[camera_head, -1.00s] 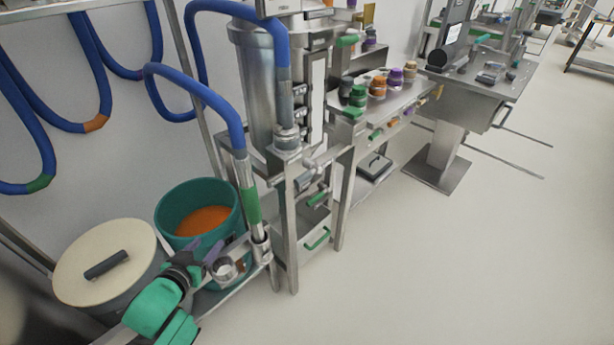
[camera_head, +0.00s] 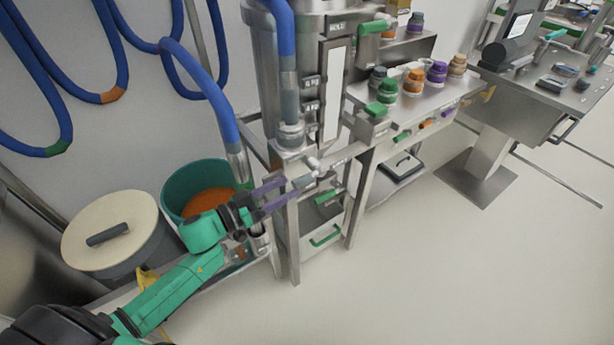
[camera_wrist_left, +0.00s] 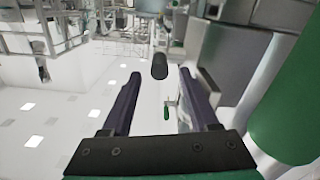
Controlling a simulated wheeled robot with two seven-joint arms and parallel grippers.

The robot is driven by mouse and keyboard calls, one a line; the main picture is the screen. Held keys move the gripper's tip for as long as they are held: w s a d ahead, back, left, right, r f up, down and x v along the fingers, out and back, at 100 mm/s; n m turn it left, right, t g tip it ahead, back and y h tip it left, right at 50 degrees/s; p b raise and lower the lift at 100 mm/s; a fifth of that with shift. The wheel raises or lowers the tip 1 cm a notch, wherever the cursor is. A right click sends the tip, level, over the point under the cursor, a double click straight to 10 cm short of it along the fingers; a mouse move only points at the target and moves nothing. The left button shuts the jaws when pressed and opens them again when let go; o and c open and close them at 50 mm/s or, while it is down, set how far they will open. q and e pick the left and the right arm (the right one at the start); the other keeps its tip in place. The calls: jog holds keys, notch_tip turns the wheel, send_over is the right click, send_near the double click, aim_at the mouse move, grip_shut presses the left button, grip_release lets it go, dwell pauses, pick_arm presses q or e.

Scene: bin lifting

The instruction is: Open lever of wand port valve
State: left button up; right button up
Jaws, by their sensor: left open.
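The valve (camera_head: 314,163) sits on the steel frame below the clear-fronted metal vessel. Its short grey lever (camera_head: 302,181) points toward my left gripper (camera_head: 286,188). The gripper is open, with its purple fingers reaching right toward the lever's end. In the left wrist view, a dark rounded lever end (camera_wrist_left: 159,66) shows between and just beyond the two fingertips (camera_wrist_left: 160,76). I see no contact; the exact gap is hard to tell. My right gripper is not in view.
A green bin (camera_head: 180,183) with orange contents and a lidded bin (camera_head: 110,232) stand at the left. A large green cylinder (camera_wrist_left: 288,100) is close on the right in the wrist view. Bottles stand on a steel table (camera_head: 440,98). Open floor lies at the right.

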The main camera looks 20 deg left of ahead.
aim_at(306, 178)
pick_arm(q)
jog(key=x, duration=0.6)
jog(key=shift+w+d, duration=0.2)
jog(key=shift+w, duration=0.1)
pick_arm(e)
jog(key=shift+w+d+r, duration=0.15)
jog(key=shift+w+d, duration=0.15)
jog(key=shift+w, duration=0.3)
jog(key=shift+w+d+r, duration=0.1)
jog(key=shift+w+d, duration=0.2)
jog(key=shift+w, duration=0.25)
pick_arm(q)
grip_shut()
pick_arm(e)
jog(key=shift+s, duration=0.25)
